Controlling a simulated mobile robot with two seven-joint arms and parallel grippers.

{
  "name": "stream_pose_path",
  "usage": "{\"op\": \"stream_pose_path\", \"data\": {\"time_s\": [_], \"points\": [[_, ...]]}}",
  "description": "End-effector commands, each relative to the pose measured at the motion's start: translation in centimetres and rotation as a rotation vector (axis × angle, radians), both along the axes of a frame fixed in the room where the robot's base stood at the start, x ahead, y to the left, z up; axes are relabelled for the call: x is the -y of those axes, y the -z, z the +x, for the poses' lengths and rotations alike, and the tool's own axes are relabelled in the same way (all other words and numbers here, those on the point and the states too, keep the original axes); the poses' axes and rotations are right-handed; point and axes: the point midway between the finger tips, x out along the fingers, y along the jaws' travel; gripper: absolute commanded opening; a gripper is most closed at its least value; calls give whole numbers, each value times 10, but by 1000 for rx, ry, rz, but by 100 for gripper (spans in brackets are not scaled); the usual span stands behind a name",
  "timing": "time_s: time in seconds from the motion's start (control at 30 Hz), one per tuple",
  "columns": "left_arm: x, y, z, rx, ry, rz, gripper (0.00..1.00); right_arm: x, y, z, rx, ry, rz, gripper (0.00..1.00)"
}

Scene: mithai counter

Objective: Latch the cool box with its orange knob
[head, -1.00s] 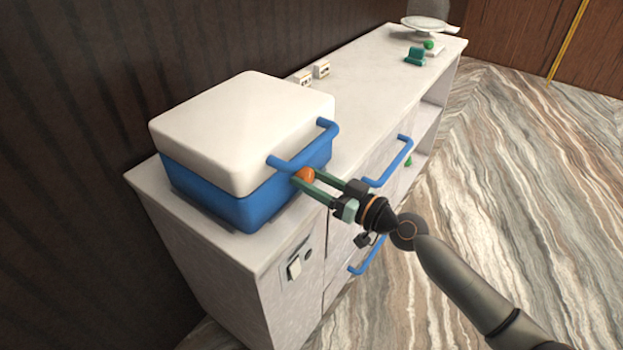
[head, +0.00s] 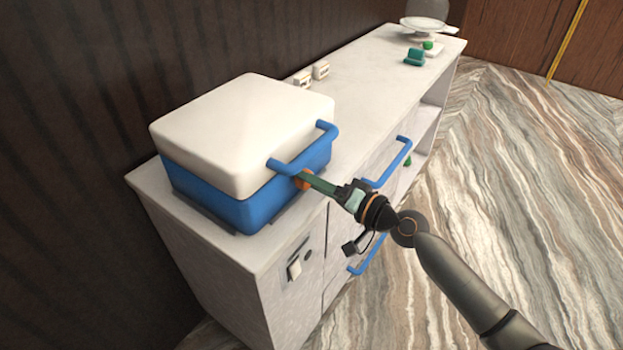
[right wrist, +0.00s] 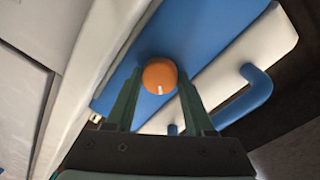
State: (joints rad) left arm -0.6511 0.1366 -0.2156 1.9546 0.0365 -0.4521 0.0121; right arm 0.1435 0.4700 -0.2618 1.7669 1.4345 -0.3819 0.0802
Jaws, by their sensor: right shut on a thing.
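The cool box (head: 243,206) has a blue body, a white lid (head: 240,120) that is down on it, and a blue lid handle (head: 327,145). It stands on the near end of the counter. The orange knob (head: 303,180) is on the box's front, below the handle. The fingers partly hide the knob in the head view. My left gripper is not in view.
Blue handles (head: 390,160) stick out of the counter front near my right arm.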

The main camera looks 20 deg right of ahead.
Motion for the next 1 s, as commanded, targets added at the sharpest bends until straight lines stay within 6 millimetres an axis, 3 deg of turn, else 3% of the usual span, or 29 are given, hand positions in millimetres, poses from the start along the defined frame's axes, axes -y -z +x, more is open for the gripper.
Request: {"op": "stream_pose_path", "data": {"time_s": [0.6,1.0], "points": [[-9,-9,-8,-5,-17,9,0,1,-1,1,-346,2,440,0],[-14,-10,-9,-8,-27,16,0,2,1,1,-467,1,595,0]]}}
